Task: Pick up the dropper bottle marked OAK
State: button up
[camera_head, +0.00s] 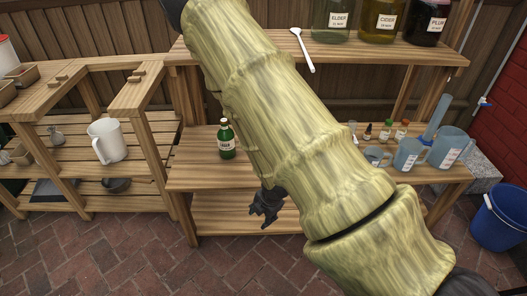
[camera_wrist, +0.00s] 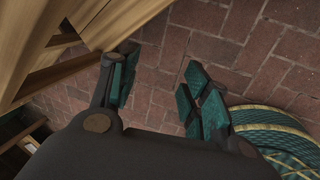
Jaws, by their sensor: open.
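A group of small bottles stands on the middle shelf at right in the head view. In the wrist view, my gripper (camera_wrist: 158,90) is open and empty above the brick floor. My arm hides the middle of the shelf.
A green LAGER bottle (camera_head: 226,140) stands on the middle shelf at left. Blue measuring jugs (camera_head: 447,148) and a blue cylinder (camera_head: 436,117) crowd the small bottles. Large jars (camera_head: 379,20) and a white spoon (camera_head: 303,50) are above. A green coil (camera_wrist: 275,135) lies on the floor.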

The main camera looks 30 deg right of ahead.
jog(key=w+d+r+n+h+p, duration=0.1)
jog(key=w+d+r+n, duration=0.25)
jog(key=r+n, duration=0.2)
jog(key=w+d+r+n+t, duration=0.1)
jog(key=w+d+r+n, duration=0.25)
jog(key=r, duration=0.35)
jog(key=w+d+r+n+h+p, duration=0.1)
jog(key=w+d+r+n, duration=0.25)
jog(key=r+n, duration=0.2)
jog(key=shift+m, duration=0.35)
jog(key=b+x, duration=0.1)
jog(key=x, duration=0.1)
jog(key=b+x, duration=0.1)
jog(key=x, duration=0.2)
jog(key=shift+w+a, duration=0.2)
jog(key=shift+w, duration=0.25)
jog(key=shift+a+b+x, duration=0.15)
jog(key=shift+b+x, duration=0.25)
jog(key=shift+x, duration=0.9)
jog(key=shift+a+b+x, duration=0.15)
jog(key=shift+b+x, duration=0.25)
jog(key=shift+x, duration=0.95)
jog(key=shift+w, duration=0.1)
jog(key=c, duration=1)
